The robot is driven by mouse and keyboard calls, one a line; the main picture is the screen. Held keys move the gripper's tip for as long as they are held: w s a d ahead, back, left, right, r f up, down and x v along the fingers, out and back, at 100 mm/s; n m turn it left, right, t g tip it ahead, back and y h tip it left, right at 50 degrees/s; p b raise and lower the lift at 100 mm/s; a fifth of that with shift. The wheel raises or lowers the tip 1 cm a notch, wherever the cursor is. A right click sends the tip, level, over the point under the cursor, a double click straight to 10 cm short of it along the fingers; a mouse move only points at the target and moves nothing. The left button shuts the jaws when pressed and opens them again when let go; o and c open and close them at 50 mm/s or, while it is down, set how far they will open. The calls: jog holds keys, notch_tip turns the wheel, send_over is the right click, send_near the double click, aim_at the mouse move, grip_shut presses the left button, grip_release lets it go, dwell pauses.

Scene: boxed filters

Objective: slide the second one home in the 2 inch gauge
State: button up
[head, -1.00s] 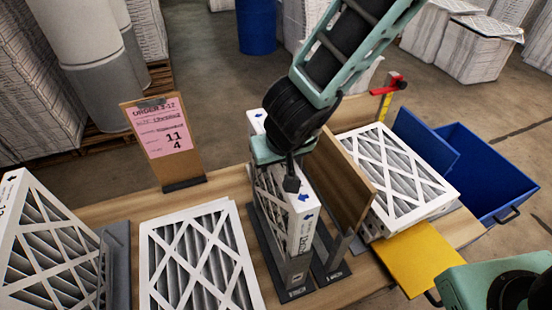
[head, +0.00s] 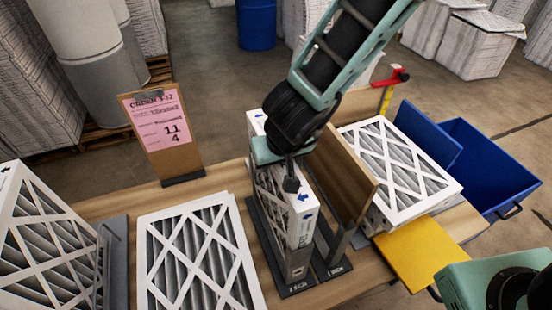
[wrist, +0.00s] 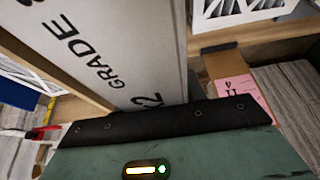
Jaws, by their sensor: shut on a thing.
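A white-framed pleated filter (head: 301,224) stands upright on edge in a dark metal gauge (head: 297,272) on the wooden bench. Blue arrows mark its top edge. My gripper (head: 287,170) is shut on this filter from above. In the wrist view the filter's white face (wrist: 125,50) shows printed lettering reading "GRADE". A second dark slot with a wooden upright board (head: 345,185) stands just right of the filter. How deep the filter sits at its far end is hidden by my arm.
Filters lie flat at left (head: 200,255) and in a stack at right (head: 400,175). Another filter (head: 40,240) leans in a grey stand at far left. A clipboard (head: 163,135) stands behind. A yellow plate (head: 425,255) and blue bin (head: 485,175) are at right.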

jog(key=shift+f, duration=0.5)
dwell(0.8)
jog(key=shift+f, duration=0.1)
notch_tip(320, 180, down, 8)
jog(key=b, duration=0.5)
dwell(2.1)
dwell(0.9)
jog(key=shift+p, duration=0.3)
jog(key=shift+r+p, duration=0.6)
jog(key=shift+p, duration=0.75)
dwell(1.1)
